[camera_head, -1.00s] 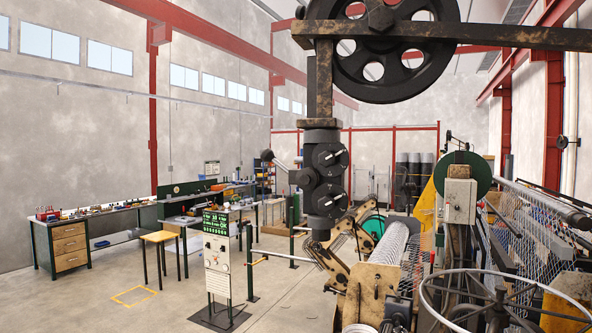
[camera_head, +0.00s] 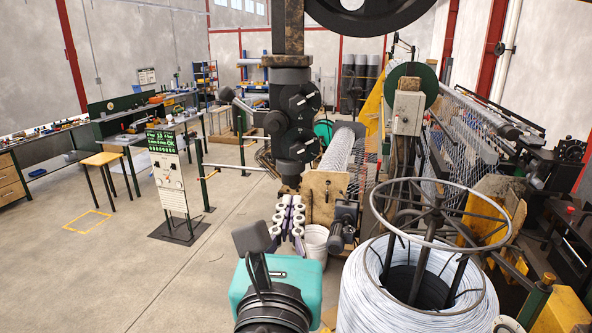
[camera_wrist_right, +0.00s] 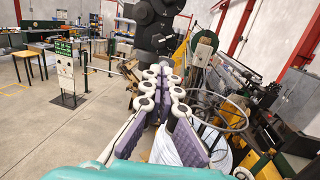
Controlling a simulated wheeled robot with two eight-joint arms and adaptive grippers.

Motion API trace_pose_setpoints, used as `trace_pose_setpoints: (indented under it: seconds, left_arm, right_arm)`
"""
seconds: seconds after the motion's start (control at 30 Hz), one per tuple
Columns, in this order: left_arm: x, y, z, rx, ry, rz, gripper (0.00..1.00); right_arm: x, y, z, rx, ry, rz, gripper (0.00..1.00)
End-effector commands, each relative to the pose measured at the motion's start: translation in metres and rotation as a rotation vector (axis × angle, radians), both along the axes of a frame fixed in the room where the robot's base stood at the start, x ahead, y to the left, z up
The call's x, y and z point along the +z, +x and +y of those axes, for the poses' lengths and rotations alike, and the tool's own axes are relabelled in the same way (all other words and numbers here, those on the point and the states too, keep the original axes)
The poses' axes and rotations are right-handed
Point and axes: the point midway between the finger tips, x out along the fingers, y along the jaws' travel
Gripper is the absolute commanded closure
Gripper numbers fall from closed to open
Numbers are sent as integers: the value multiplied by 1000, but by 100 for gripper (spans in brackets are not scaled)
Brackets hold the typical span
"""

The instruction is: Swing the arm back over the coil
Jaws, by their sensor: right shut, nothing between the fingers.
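My right gripper (camera_head: 290,204), with pale fingers and a teal body, is shut and empty at lower centre in the head view. Its purple finger pads show in the right wrist view (camera_wrist_right: 160,78). A dark, worn overhead arm (camera_head: 288,30) carries a pulley wheel and a hanging black head with knobs (camera_head: 292,118) and a side lever (camera_head: 238,102). The fingertips appear just below this head; I cannot tell if they touch. The white wire coil (camera_head: 360,290) stands at lower right, right of the hanging head in the picture. My left gripper is out of view.
A dark ring frame (camera_head: 470,247) stands over the coil. The mesh weaving machine (camera_head: 340,150) lies behind the head. A control panel (camera_head: 170,185) and yellow stool (camera_head: 102,160) stand left. Open floor (camera_head: 110,275) lies at lower left.

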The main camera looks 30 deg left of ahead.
Motion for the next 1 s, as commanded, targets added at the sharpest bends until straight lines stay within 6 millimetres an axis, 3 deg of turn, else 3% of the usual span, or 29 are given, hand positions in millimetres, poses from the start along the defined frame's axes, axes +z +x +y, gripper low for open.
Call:
trace_pose_setpoints:
  seconds: [0.17,0.6,0.8,1.0]
  left_arm:
    - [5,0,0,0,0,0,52]
    - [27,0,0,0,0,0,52]
    - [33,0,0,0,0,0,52]
    - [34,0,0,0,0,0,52]
  right_arm:
    - [3,18,7,-4,0,0,100]
    - [12,100,44,-4,1,1,100]
    - [13,120,54,-1,1,0,100]
    - [12,126,57,-1,1,0,100]
